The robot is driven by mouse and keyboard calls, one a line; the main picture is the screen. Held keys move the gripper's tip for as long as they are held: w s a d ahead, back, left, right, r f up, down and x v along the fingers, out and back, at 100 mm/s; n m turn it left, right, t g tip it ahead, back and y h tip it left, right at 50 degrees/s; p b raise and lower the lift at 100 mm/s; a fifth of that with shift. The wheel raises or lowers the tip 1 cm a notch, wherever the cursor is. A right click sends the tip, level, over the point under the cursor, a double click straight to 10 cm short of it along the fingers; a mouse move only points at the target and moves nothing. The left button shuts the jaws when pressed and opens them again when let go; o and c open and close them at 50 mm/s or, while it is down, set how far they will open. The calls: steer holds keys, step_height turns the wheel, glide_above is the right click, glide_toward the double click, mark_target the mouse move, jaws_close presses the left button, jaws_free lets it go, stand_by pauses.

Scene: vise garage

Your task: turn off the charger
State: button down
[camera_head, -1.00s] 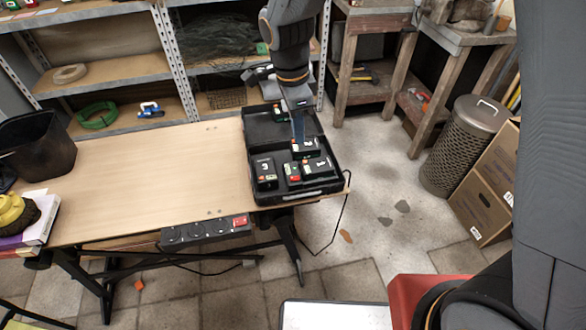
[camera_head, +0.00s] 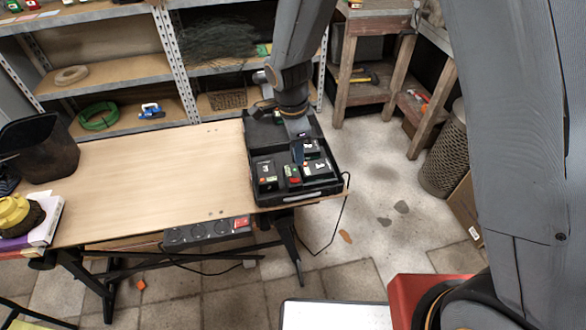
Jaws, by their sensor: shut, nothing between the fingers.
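A black open case (camera_head: 257,136) sits at the right end of the wooden table. It holds several dark battery-like blocks, one at the front left (camera_head: 266,174) marked with a white number. A small block with a red top (camera_head: 292,174) sits between them, perhaps the charger's switch; I cannot tell. My gripper (camera_head: 297,157) points down over the middle of the case, shut and empty, just behind the red part. Whether it touches anything is unclear. It hides part of the blocks behind it.
A socket strip (camera_head: 197,232) with a red switch (camera_head: 241,222) hangs under the table's front edge. A black bin (camera_head: 40,150) and a yellow item (camera_head: 14,210) stand at the left. The table's middle (camera_head: 160,175) is clear. Metal shelves stand behind.

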steer(key=p, duration=0.1)
glide_above(291, 180)
steer(key=d, duration=0.1)
steer(key=f, duration=0.4)
steer(key=shift+w+d+f, duration=0.2)
steer(key=shift+f, duration=0.2)
steer(key=shift+a+f+p, duration=0.2)
steer(key=shift+f+p, duration=0.05)
steer(key=shift+f, duration=0.2)
steer(key=shift+a+f+p, duration=0.2)
steer(key=shift+f+p, duration=0.05)
steer(key=shift+f, duration=0.2)
steer(key=shift+s+a+f+b, duration=0.2)
steer(key=shift+a+f+b, duration=0.4)
steer(key=shift+b, duration=0.45)
steer(key=shift+d+r, duration=0.1)
steer(key=shift+r, duration=0.1)
